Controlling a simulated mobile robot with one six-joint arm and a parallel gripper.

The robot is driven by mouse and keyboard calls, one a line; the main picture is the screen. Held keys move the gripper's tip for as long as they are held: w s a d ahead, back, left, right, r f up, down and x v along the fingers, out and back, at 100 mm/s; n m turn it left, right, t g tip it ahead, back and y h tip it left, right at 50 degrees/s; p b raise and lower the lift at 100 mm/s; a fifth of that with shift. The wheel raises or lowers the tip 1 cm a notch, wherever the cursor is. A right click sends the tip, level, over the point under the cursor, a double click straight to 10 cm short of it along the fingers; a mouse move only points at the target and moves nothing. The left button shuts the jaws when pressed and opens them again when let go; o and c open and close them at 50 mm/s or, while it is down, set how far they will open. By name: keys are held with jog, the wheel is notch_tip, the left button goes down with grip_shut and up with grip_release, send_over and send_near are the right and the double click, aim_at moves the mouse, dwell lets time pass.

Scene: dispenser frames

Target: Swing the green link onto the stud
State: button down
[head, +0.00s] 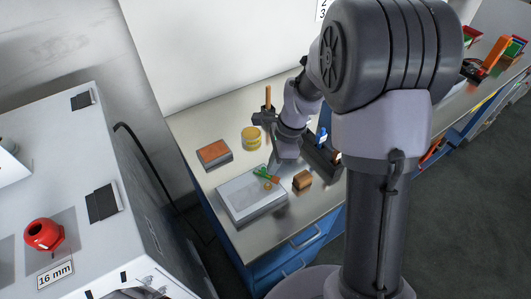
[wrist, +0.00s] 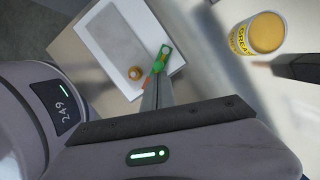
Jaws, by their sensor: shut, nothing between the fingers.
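The green link (head: 264,173) lies on a pale, grey-topped block (head: 235,206) on the bench. In the wrist view the link (wrist: 162,56) is near the block's edge, with a small orange part beside its middle. A round brass-coloured stud (wrist: 134,72) stands on the block to the link's left, apart from it; it also shows in the head view (head: 267,186). My gripper (head: 273,163) is shut and empty, pointing down at the link. In the wrist view its fingertips (wrist: 156,80) reach the link's near end; I cannot tell whether they touch.
A yellow tin (head: 251,139) and an orange-topped box (head: 214,154) stand behind the block. A brown block (head: 302,180) and a dark holder (head: 323,161) are to the right. A white cabinet with a red ring-shaped part (head: 43,234) is at left. Bare bench lies before the tin.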

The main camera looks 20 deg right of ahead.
jog(key=m, duration=0.1)
jog(key=s+m, duration=0.1)
jog(key=shift+a+m+t, duration=0.3)
jog(key=shift+w, duration=0.1)
jog(key=shift+w+a, duration=0.35)
jog(key=shift+w, duration=0.15)
jog(key=shift+r, duration=0.1)
jog(key=shift+d, duration=0.1)
